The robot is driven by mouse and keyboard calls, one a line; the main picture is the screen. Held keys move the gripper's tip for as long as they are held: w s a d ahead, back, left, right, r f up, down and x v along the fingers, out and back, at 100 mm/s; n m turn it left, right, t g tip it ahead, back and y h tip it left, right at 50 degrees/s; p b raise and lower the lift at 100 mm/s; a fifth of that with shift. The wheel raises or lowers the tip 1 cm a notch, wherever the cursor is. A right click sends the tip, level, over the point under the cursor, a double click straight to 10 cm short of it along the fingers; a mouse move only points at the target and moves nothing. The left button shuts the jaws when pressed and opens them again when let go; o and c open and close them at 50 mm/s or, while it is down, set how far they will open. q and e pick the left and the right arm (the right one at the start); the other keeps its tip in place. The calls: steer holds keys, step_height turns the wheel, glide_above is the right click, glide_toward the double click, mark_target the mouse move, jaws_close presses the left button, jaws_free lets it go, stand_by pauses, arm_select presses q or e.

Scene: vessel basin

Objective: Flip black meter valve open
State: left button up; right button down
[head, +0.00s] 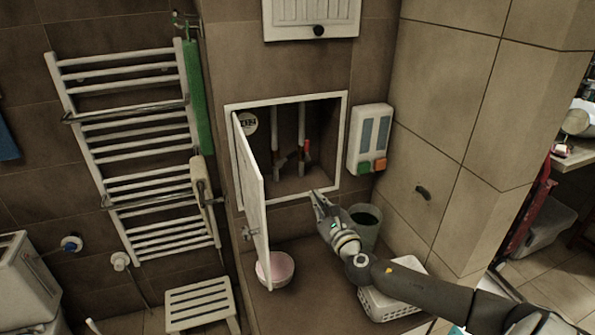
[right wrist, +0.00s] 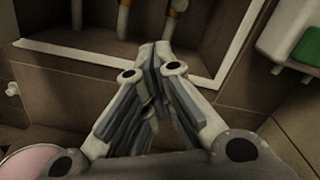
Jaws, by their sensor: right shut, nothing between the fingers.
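A wall recess (head: 341,128) with a white frame holds two upright pipes. A small dark handle (head: 281,162), which looks like the black meter valve, sits low on the left pipe. A red handle (head: 307,155) sits by the right pipe. The white hatch door (head: 252,190) stands swung open to the left. My right gripper (head: 317,196) is shut and empty, just in front of the recess's lower edge, below and right of the dark handle and apart from it. In the right wrist view its fingertips (right wrist: 155,48) overlap the lower frame. My left gripper is not in view.
A white box with orange and green parts (head: 370,138) hangs right of the recess. A bucket (head: 366,222), a white basket (head: 392,301) and a pink bowl (head: 275,268) stand below. A towel rail (head: 130,150) is at left. The open door bounds the recess's left side.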

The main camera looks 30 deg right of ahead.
mark_target(305, 190)
steer(key=p+x, duration=0.1)
steer(key=x, duration=0.9)
steer(key=shift+r, duration=0.1)
steer(key=shift+w+a+r+p, duration=0.15)
steer(key=shift+a+r+p, duration=0.05)
steer(key=shift+r+p, duration=0.4)
steer(key=shift+w+a+r+p, duration=0.1)
steer(key=shift+a+r+p, duration=0.15)
steer(key=shift+r+p, duration=0.3)
steer(key=shift+w+a+r+p, duration=0.1)
steer(key=shift+a+r+p, duration=0.2)
steer(key=shift+r+p, duration=0.25)
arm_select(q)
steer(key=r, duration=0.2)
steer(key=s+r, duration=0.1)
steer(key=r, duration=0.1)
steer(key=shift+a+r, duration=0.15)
arm_select(e)
steer(key=shift+w, duration=0.1)
